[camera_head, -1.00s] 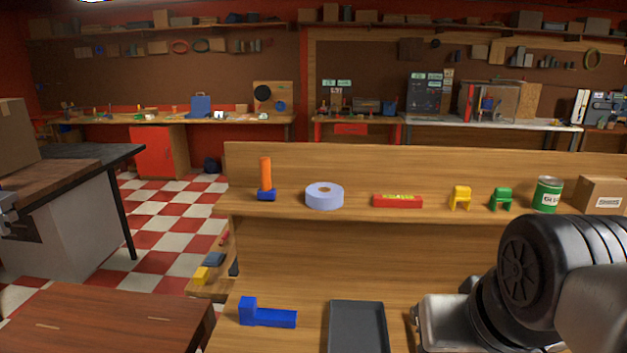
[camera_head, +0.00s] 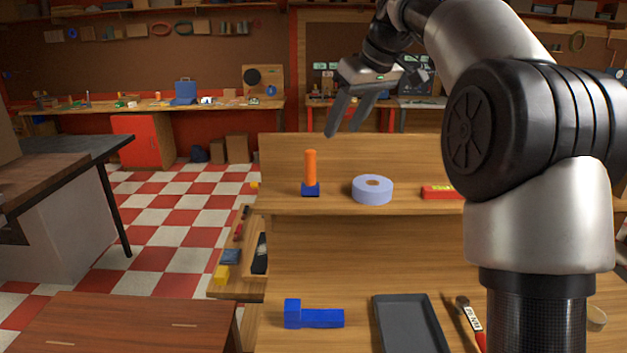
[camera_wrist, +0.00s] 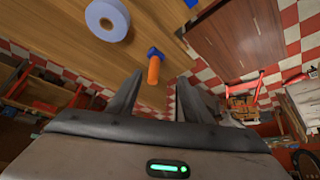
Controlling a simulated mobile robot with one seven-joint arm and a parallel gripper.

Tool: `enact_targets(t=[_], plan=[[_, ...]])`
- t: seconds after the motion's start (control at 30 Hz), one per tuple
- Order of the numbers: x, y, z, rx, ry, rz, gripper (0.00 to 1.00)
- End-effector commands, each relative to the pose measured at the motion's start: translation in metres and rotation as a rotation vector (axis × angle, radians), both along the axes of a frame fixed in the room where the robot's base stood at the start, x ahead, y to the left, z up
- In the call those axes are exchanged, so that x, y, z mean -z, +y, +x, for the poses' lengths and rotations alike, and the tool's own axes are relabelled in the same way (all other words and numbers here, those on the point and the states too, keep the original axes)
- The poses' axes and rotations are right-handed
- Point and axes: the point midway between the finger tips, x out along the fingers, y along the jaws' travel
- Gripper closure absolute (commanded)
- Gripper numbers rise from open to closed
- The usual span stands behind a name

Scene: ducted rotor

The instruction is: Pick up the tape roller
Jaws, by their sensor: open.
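A lavender ring-shaped roll of tape, which looks like the tape roller, lies flat on the shelf (camera_head: 420,207) of the wooden bench, in the head view (camera_head: 372,196). It also shows at the top of the wrist view (camera_wrist: 118,33). My gripper (camera_head: 341,132) is open and empty, raised above and behind the shelf items in the head view, fingers pointing down. In the wrist view, the fingers (camera_wrist: 161,80) are spread, with the tape beyond them at upper left, apart from them.
An orange-handled tool with a blue base (camera_head: 310,174) stands upright left of the tape. A red box (camera_head: 438,192) lies right of it. My arm hides the shelf's right side.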

Motion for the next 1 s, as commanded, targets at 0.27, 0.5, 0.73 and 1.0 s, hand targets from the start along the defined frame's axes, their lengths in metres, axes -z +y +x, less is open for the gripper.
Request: enact_targets(t=[0.27,0.5,0.73,1.0], plan=[[0.017,0.004,0.054,-0.129,-0.034,0.031,0.55],[0.05,0.02,0.069,-0.141,-0.034,0.033,0.55],[0.092,0.038,0.088,-0.139,-0.034,0.033,0.55],[0.118,0.051,0.101,-0.137,-0.038,0.032,0.55]])
